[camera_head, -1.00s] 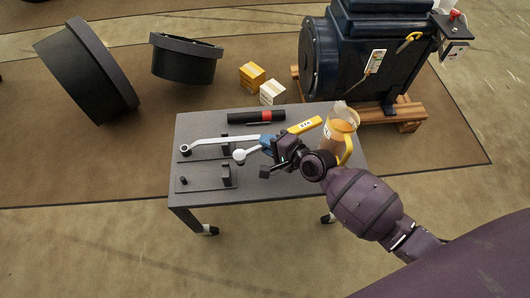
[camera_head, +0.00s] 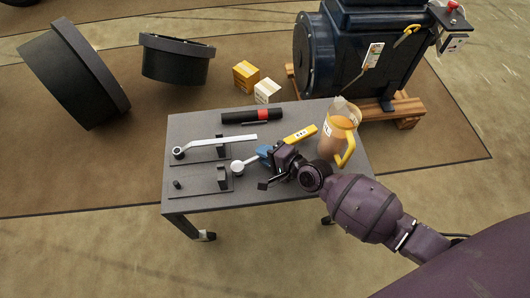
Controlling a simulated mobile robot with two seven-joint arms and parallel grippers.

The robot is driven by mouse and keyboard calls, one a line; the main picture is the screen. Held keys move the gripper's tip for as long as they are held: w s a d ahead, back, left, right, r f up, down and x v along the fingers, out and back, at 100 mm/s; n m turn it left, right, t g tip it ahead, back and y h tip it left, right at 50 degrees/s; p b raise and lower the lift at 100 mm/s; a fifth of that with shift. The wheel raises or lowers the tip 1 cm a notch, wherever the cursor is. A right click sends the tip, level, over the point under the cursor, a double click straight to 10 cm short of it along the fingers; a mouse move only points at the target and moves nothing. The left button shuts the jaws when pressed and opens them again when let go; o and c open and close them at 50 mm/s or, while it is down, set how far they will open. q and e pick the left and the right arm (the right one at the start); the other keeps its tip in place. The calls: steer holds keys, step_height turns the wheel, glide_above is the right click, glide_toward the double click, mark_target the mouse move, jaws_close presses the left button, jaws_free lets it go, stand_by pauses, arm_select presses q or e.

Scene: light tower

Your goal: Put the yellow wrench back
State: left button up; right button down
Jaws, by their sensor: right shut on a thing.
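The yellow wrench has a yellow handle (camera_head: 300,134) and a pale round head (camera_head: 238,166). My right gripper (camera_head: 268,160) is shut on it between handle and head, with the head pointing left. Parts of the jaws look blue. The wrench is over the right half of the grey table (camera_head: 225,128); I cannot tell its height. An empty holder plate (camera_head: 203,187) with a short peg (camera_head: 177,184) and an upright bracket (camera_head: 222,178) lies left of the head. My left gripper is not in view.
A white wrench (camera_head: 215,144) lies on the holder behind. A black and red cylinder (camera_head: 250,115) is at the table's back. A pitcher (camera_head: 336,128) with a yellow handle stands close right of the yellow wrench. The front right of the table is clear.

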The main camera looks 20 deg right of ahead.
steer(key=c, duration=1.4)
jaws_free()
steer(key=shift+o, duration=0.2)
steer(key=shift+s+d+r, duration=0.3)
steer(key=shift+s+r, duration=0.05)
steer(key=p+v, duration=0.2)
steer(key=v, duration=0.7)
steer(key=shift+s+d+r+p, duration=0.15)
steer(key=shift+s+p, duration=0.1)
steer(key=shift+p, duration=0.15)
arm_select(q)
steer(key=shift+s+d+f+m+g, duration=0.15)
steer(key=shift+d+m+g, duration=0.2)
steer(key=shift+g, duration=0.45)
arm_select(e)
steer(key=shift+s+d+r, duration=0.15)
steer(key=shift+s+d, duration=0.1)
steer(key=shift+s, duration=0.45)
